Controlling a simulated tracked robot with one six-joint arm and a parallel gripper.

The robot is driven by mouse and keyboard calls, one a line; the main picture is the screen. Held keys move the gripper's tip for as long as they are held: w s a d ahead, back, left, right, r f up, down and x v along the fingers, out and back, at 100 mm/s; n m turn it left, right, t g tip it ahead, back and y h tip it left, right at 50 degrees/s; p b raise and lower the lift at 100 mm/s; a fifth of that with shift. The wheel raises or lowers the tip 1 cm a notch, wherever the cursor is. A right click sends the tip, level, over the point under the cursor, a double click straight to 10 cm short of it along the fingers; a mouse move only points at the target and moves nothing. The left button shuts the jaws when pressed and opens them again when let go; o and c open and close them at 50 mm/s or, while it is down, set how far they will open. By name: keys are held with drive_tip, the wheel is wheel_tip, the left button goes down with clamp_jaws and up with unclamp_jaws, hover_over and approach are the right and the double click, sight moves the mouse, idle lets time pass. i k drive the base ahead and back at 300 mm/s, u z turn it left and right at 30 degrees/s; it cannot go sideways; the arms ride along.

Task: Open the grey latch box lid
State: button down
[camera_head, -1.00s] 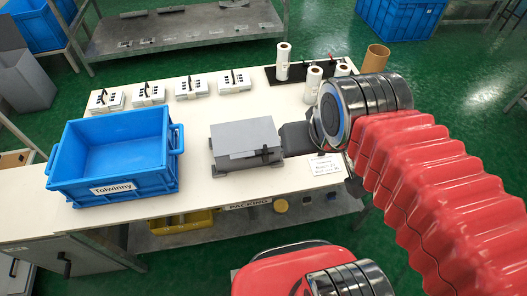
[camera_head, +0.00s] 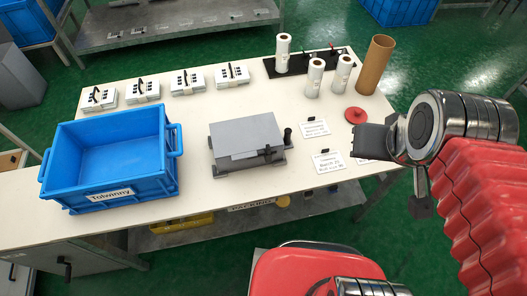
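The grey latch box (camera_head: 243,138) sits near the middle of the cream table, to the right of the blue crate. Its lid looks closed and flat. A dark latch piece (camera_head: 267,151) shows at its front edge. A short black upright handle (camera_head: 287,136) stands at its right side. My gripper (camera_head: 366,141) is a dark block to the right of the box, clearly apart from it and above the paper cards. Its fingers blend together, so I cannot tell whether it is open or shut. I see nothing held in it.
A blue crate (camera_head: 173,186) stands on the left. Several white boxes with dark handles line the back. Cards (camera_head: 313,128) lie right of the box.

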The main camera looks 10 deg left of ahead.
sight(240, 138)
drive_tip(key=z, duration=0.15)
drive_tip(key=k, duration=0.8)
drive_tip(key=u, duration=0.8)
drive_tip(key=i, duration=1)
drive_tip(key=u, duration=0.05)
drive_tip(key=k, duration=0.15)
